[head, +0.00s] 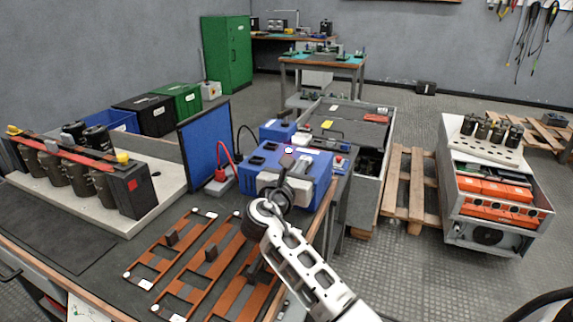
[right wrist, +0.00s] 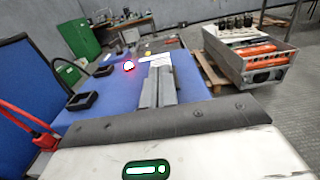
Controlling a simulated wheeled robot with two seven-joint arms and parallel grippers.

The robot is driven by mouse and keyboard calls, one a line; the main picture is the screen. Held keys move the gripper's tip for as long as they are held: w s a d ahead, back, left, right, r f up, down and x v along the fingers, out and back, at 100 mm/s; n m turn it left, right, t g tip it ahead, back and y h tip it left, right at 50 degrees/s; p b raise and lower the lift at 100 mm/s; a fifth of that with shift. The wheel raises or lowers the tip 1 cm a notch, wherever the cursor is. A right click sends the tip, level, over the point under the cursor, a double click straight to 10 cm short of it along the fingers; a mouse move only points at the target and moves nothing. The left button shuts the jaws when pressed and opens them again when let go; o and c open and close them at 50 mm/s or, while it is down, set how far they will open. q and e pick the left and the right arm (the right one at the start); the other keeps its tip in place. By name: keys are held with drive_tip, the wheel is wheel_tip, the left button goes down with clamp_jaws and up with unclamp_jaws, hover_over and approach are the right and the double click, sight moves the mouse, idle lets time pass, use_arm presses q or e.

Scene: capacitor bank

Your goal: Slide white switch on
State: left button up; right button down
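A blue box (head: 257,178) stands on the dark bench, with a small glowing white spot with a red edge (head: 288,150) on its top. The same glowing spot shows in the right wrist view (right wrist: 129,66), left of the fingers. I cannot tell whether it is the white switch or a lamp, and no slider position is readable. My right gripper (head: 292,173) is over the near right part of the blue box. Its fingers (right wrist: 158,85) lie side by side and look shut, with nothing seen between them. Contact with the box cannot be told. My left gripper is not in view.
Copper-coloured bars (head: 205,268) lie on the near bench. Capacitors on a pale board (head: 80,185) stand left. An open grey cabinet (head: 352,133) is behind right.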

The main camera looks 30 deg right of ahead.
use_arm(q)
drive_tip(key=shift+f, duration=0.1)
use_arm(e)
drive_tip(key=shift+d+r, duration=0.25)
drive_tip(key=shift+d, duration=0.1)
drive_tip(key=shift+a, duration=0.1)
